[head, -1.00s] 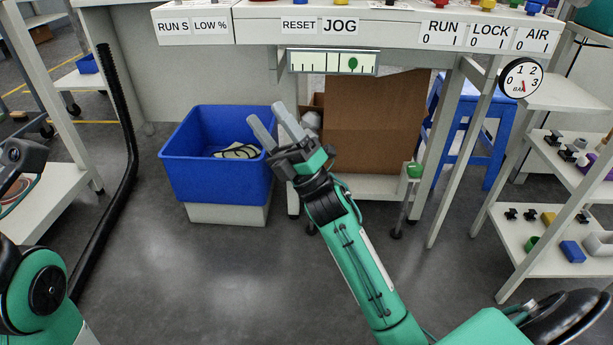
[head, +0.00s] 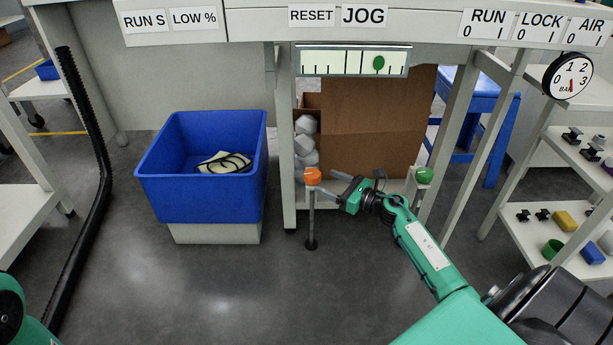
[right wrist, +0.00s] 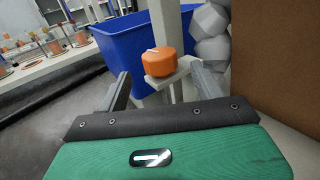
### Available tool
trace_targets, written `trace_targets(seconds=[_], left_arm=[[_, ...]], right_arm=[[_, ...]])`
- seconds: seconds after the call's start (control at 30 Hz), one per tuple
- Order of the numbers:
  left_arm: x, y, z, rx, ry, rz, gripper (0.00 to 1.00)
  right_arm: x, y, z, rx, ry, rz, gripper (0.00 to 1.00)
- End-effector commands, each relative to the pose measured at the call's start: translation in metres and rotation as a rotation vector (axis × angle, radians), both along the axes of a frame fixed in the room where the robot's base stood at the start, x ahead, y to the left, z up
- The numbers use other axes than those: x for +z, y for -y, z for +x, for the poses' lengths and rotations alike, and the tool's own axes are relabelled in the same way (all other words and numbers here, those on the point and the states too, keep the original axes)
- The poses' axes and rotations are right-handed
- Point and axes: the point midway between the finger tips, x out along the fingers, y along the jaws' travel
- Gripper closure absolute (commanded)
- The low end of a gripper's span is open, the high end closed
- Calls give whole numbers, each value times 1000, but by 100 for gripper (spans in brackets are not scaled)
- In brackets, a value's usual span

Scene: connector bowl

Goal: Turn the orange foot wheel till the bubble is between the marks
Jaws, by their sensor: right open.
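The orange foot wheel (head: 312,176) sits on a thin leg under the bench; it also shows in the right wrist view (right wrist: 159,62), with a white line on its top. My right gripper (head: 330,184) is open just right of the wheel, pointing left. In the wrist view its two fingers lie either side of the wheel, which appears just beyond their tips; contact cannot be made out. The level vial (head: 312,62) hangs under the bench edge. Its green bubble (head: 378,64) is right of the two long middle marks. My left gripper is out of view.
A green foot wheel (head: 424,175) stands right of my gripper. A blue bin (head: 200,190) stands left of the orange wheel. A cardboard box (head: 372,125) and white lumps (head: 305,145) are behind. A shelf rack (head: 570,150) is at right. Floor in front is clear.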

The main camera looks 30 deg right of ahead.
Motion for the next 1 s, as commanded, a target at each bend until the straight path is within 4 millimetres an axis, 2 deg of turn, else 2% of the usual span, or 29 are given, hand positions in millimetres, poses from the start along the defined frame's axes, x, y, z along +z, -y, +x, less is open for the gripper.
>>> trace_targets(seconds=[0.2,0.5,0.93,1.0], left_arm=[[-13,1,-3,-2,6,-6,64],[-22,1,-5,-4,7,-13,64],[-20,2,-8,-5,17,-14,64],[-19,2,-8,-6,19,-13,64]], right_arm=[[-2,-16,38,0,4,2,33],[-1,-31,71,0,2,3,33],[1,-34,77,1,1,3,33],[1,-34,77,1,1,3,46]])
